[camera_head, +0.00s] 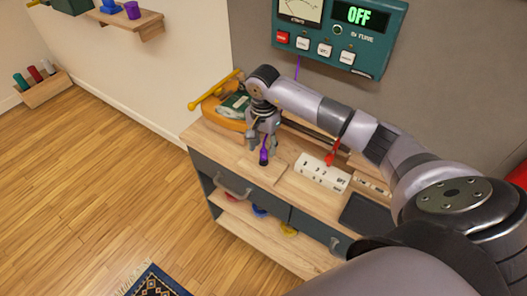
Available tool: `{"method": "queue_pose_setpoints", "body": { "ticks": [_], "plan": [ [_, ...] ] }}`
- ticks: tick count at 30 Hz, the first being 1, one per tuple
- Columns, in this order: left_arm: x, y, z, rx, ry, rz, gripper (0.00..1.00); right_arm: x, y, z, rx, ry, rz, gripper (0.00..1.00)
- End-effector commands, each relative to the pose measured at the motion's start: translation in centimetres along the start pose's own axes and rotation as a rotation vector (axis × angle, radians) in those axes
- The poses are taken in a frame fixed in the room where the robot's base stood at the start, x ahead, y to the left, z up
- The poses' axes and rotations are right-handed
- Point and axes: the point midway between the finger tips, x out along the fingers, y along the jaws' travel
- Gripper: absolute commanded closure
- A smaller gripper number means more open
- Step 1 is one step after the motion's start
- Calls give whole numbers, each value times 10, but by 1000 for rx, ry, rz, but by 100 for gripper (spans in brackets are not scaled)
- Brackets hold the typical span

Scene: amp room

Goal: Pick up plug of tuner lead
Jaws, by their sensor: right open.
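The tuner (350,35) is a green wall unit with a dial and a lit "OFF" display. A purple lead (297,68) hangs below it and passes out of sight behind my right arm. The purple plug (264,157) stands upright near the front of the wooden cabinet top, on or just above a small wooden block. My right gripper (263,146) points down over the plug, open, with its fingers around the upper part. Whether they touch it is too small to tell. My left gripper is out of view.
A white numbered block (323,175) with a red plug (331,158) is right of the gripper. A dark tray (362,213) lies farther right. An orange case (226,113) and a yellow bar (213,91) are at the left. The cabinet (250,192) has a drawer handle.

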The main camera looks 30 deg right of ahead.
Motion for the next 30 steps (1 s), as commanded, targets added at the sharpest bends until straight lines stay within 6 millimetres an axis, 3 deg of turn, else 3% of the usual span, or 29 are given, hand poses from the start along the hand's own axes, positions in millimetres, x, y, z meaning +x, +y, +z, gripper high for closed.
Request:
{"method": "queue_pose_setpoints", "body": {
  "ticks": [1,6,14,30],
  "plan": [
    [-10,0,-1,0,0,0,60,4,2,0,2,-4,5,58],
    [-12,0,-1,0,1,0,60,24,0,0,1,-2,-1,58],
    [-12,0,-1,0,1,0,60,28,0,-1,1,1,-1,58],
    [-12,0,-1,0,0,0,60,27,0,-1,1,0,-1,94]
  ]
}}
